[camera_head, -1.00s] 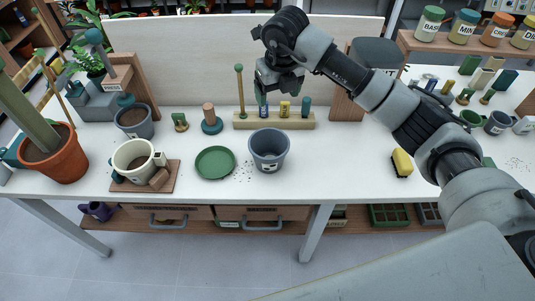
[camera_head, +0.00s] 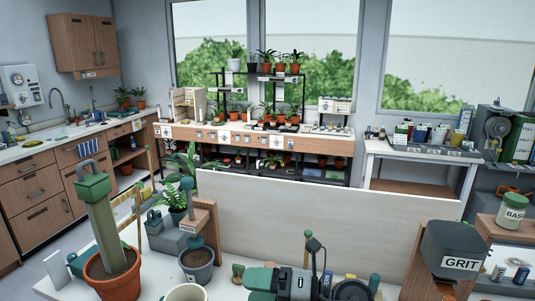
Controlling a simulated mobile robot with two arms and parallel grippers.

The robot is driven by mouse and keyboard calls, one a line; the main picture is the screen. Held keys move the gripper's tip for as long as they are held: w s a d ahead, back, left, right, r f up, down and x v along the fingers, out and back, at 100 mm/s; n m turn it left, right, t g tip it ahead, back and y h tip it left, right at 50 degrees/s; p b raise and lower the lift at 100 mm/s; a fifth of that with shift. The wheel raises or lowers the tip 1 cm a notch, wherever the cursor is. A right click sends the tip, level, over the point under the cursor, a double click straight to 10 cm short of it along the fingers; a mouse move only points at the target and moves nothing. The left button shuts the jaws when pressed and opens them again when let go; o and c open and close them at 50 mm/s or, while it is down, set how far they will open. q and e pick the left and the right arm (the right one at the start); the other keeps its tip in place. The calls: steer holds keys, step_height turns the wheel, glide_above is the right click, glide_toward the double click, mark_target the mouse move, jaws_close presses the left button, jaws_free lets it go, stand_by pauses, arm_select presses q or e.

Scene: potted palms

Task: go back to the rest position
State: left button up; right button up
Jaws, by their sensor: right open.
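My right gripper (camera_head: 259,286) shows at the bottom edge of the head view, with its fingers toward the left. It is open, and I see nothing held in it. It is in front of the pale upright panel (camera_head: 330,222) and over the worktable. The lower part of the gripper and most of my right arm are cut off by the frame. My left gripper is not in view.
A GRIT box (camera_head: 455,252) and a BASE jar (camera_head: 512,211) are at the right. Shelves with potted plants stand behind the panel.

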steer(key=d+r+m+t+h, duration=0.1)
steer(key=d+m+t+h, duration=0.3)
steer(key=m+t, duration=0.5)
steer(key=d+r+m+t+h, duration=0.1)
steer(key=d+r+m+t, duration=0.1)
steer(key=d+m+t, duration=0.6)
steer(key=s+d+f+m+g+h, duration=0.2)
steer(key=d+f+m+h, duration=0.2)
steer(key=f+m+h, duration=0.35)
steer(key=s+d+f+m+g+h, duration=0.2)
steer(key=d+f+m+g+h, duration=0.15)
steer(key=f+m+h, duration=0.35)
steer(key=s+d+f+m+g+y, duration=0.1)
steer(key=s+f+m+g, duration=0.1)
steer(key=s+f+g, duration=0.6)
steer(key=s+d+f+m+g+y, duration=0.1)
steer(key=s+d+f+m+g, duration=0.15)
steer(key=s, duration=0.95)
step_height(320, 180, down, 24)
steer(key=n+g, duration=0.1)
steer(key=g, duration=0.1)
steer(key=s+d+f+g, duration=0.1)
steer(key=s+d+f, duration=0.1)
steer(key=s+f, duration=1.4)
step_height(320, 180, down, 2)
steer(key=shift+s, duration=0.25)
